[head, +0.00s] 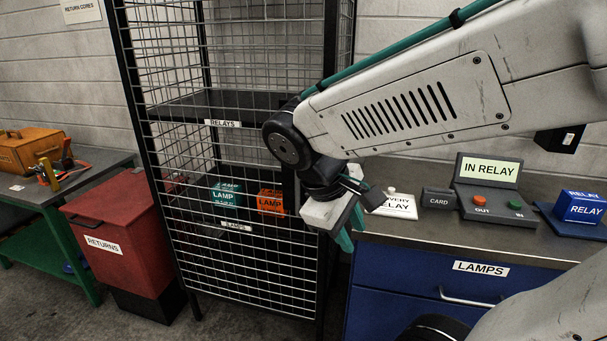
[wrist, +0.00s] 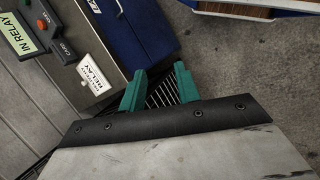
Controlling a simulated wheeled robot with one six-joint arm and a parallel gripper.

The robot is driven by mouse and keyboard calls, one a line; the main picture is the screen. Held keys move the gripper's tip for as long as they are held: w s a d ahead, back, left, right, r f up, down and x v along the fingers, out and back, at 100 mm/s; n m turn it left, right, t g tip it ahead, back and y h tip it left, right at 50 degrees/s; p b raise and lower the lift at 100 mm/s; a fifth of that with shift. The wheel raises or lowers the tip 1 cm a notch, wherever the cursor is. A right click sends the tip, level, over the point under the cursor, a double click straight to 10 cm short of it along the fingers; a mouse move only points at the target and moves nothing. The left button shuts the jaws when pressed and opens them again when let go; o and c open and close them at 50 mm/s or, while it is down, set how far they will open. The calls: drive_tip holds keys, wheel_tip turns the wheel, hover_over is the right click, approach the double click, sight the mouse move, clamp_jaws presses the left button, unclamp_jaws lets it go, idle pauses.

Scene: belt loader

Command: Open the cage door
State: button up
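The cage (head: 136,97) is a tall black frame with wire mesh, standing at the middle left of the head view. Its mesh front (head: 240,262) spans from the left post to the right post and looks closed. I cannot make out a handle or latch; my arm covers part of the right side. My gripper (head: 345,228) is at the cage's right front edge, pointing down, near the counter. In the wrist view its two teal fingers (wrist: 159,88) are apart with nothing held between them. Mesh shows beyond the fingers; I cannot tell whether they touch it.
Inside the cage are a teal lamp box (head: 226,194) and an orange lamp box (head: 270,201). A red returns bin (head: 112,235) stands left of the cage. On the right is a counter with blue drawers (head: 400,285), a relay console (head: 487,190) and a blue relay box (head: 580,207).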

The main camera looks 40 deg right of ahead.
drive_tip(key=w+d+n+h, duration=0.8)
drive_tip(key=w, duration=0.4)
drive_tip(key=w+a+f+n+t+h, duration=0.2)
drive_tip(key=w+f+n+t, duration=0.1)
drive_tip(key=w+n+t, duration=0.4)
drive_tip(key=w+a+f+n+t+h, duration=0.15)
drive_tip(key=w+f+n, duration=0.3)
drive_tip(key=w, duration=0.45)
drive_tip(key=x, duration=0.8)
drive_tip(key=shift+w+r+n+t, duration=0.15)
drive_tip(key=shift+r+n+t, duration=0.2)
drive_tip(key=shift+r+t, duration=0.15)
drive_tip(key=shift+a, duration=0.1)
clamp_jaws()
